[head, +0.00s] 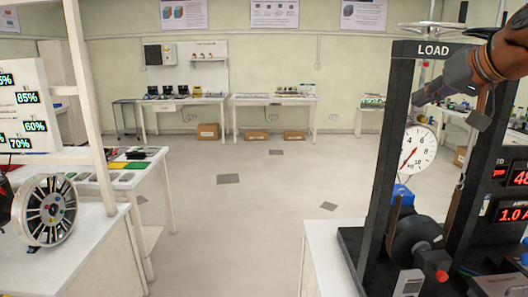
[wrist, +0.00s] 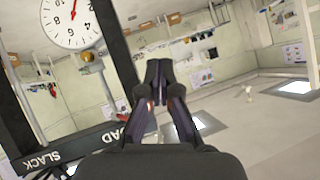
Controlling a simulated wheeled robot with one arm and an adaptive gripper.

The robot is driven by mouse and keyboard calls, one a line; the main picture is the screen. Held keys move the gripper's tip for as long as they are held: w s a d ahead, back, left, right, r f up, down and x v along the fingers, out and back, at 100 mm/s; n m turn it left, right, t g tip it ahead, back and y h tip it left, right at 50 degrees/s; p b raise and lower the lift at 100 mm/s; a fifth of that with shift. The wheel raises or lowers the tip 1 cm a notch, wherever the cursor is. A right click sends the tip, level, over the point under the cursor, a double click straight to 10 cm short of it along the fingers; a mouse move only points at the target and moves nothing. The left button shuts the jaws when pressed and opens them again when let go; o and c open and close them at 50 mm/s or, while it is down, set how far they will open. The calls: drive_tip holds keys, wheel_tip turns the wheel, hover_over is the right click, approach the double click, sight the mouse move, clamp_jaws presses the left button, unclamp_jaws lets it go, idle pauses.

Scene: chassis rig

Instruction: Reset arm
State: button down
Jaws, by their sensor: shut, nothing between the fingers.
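My arm reaches in from the upper right of the head view. My gripper (head: 418,100) is raised in front of the black load frame (head: 398,110), below its LOAD sign (head: 433,50). In the wrist view my gripper (wrist: 159,68) is shut, with its fingertips together and nothing held. The frame's beam with the words SLACK and LOAD shows upside down at the lower left of that view. I cannot tell the exact gap between my gripper and the frame.
A round dial (head: 418,148) hangs inside the frame, above a dark drum (head: 415,238). Red digital displays (head: 515,177) stand at the right. A spoked wheel (head: 45,210) is on the left bench. The middle floor (head: 255,200) is clear.

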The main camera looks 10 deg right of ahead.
drive_tip(key=s+a+f+n+g, duration=0.1)
drive_tip(key=s+a+f+g, duration=0.3)
drive_tip(key=a+f, duration=0.65)
drive_tip(key=s+a+f+g, duration=0.35)
drive_tip(key=a+f, duration=0.45)
drive_tip(key=f, duration=0.5)
drive_tip(key=s+a+f+g+h, duration=0.1)
drive_tip(key=s+f+g, duration=0.5)
drive_tip(key=s+f, duration=1.3)
drive_tip(key=s+h, duration=0.1)
drive_tip(key=s, duration=0.3)
drive_tip(key=shift+s+a+f+n, duration=0.2)
drive_tip(key=shift+a+f+n, duration=0.05)
drive_tip(key=shift+a+n, duration=0.15)
drive_tip(key=shift+d, duration=0.1)
